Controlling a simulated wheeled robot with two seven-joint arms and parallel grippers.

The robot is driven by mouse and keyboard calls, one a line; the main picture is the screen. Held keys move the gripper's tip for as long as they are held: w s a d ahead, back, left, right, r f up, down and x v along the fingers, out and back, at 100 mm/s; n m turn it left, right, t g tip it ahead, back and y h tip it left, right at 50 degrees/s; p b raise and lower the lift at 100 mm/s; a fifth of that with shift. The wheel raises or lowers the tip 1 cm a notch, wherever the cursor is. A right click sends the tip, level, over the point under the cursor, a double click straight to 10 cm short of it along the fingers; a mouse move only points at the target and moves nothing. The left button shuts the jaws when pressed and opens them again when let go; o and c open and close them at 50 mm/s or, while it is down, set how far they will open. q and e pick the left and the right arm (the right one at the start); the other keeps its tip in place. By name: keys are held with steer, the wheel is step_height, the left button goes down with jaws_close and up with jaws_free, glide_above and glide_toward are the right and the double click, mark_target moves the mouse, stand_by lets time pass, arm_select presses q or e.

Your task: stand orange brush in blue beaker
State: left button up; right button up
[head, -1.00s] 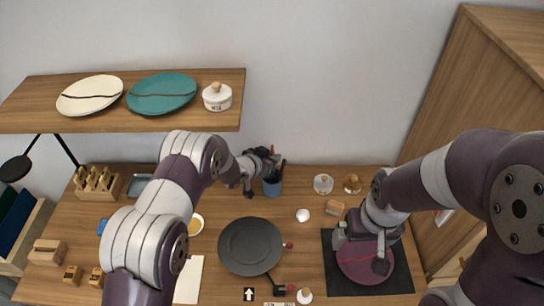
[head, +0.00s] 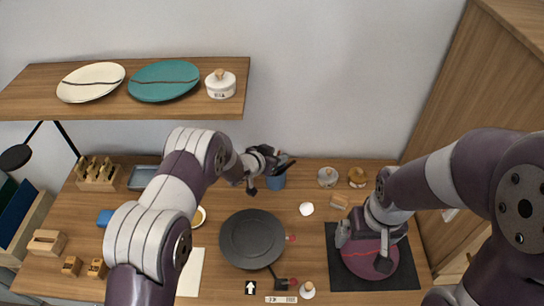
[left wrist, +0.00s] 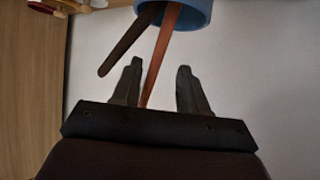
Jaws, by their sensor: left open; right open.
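The blue beaker (head: 277,182) stands at the back of the table below the wall, and its rim shows at the top of the left wrist view (left wrist: 197,14). The orange brush (left wrist: 160,58) stands in it with its handle leaning out, beside a dark stick (left wrist: 124,46). My left gripper (head: 274,162) is at the beaker's mouth. In the left wrist view its two fingers (left wrist: 160,86) are open, with the orange handle between them, nearer the left finger. The brush is hard to make out in the head view. My right gripper (head: 362,250) is open over a maroon plate.
The maroon plate (head: 368,270) lies on a black mat (head: 412,278) at right. A dark round pan (head: 252,240) sits mid-table. Small jars (head: 327,177) stand right of the beaker. A shelf (head: 30,118) with plates (head: 164,82) hangs at upper left.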

arm_select(q)
steer(key=b+v, duration=0.3)
steer(key=v, duration=0.9)
steer(key=shift+a+r, duration=0.15)
steer(key=shift+a, duration=0.05)
steer(key=shift+s, duration=0.15)
